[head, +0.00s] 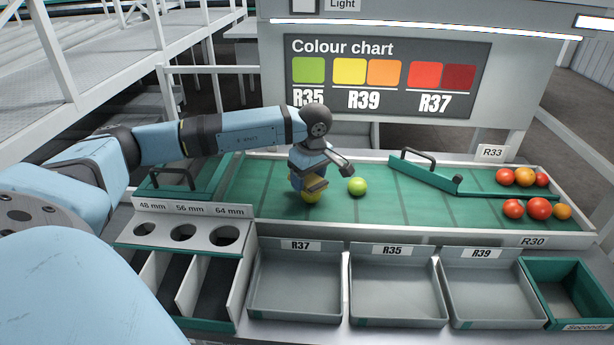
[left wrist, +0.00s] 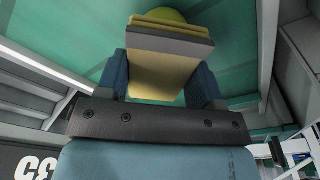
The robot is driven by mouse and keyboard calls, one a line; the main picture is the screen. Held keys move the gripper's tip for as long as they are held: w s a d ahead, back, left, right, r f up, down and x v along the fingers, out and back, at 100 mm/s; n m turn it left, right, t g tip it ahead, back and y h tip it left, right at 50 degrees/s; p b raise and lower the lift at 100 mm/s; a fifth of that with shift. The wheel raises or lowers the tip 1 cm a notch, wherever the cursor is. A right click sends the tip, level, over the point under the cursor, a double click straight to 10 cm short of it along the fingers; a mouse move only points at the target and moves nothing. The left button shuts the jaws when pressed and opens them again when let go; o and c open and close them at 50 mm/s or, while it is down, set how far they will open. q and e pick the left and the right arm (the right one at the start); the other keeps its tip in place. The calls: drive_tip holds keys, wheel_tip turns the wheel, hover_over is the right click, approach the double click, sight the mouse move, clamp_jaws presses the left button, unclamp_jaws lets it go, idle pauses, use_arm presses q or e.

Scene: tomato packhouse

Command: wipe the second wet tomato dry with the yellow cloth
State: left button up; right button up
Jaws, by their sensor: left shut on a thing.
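My left gripper (head: 309,176) points down over the left part of the green sorting bed. It is shut on the yellow cloth (left wrist: 165,70), a folded pad with a grey band. A yellow-green tomato (head: 312,197) lies right under the cloth, partly hidden by it. In the left wrist view the tomato (left wrist: 172,15) shows just beyond the cloth's edge, and the two appear to touch. A light green tomato (head: 357,187) lies apart to the right on the bed. I cannot make out water on either tomato. My right gripper is not in view.
Several red and orange tomatoes (head: 539,208) sit at the bed's right end, beyond a green divider (head: 425,174). Grey trays (head: 395,291) marked R37, R35 and R39 and a green box (head: 568,290) stand along the front. A sizing gauge (head: 187,212) with round holes is at front left.

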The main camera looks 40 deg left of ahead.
sight(318, 185)
use_arm(q)
drive_tip(key=shift+s+d, duration=0.15)
drive_tip(key=shift+d, duration=1.7)
drive_tip(key=shift+a, duration=0.15)
drive_tip(key=shift+a, duration=0.35)
drive_tip(key=shift+a+b, duration=0.3)
drive_tip(key=shift+a, duration=1.45)
drive_tip(key=shift+d, duration=0.1)
drive_tip(key=shift+d, duration=0.75)
drive_tip(key=shift+d+p, duration=0.3)
drive_tip(key=shift+d, duration=1.1)
drive_tip(key=shift+a, duration=0.1)
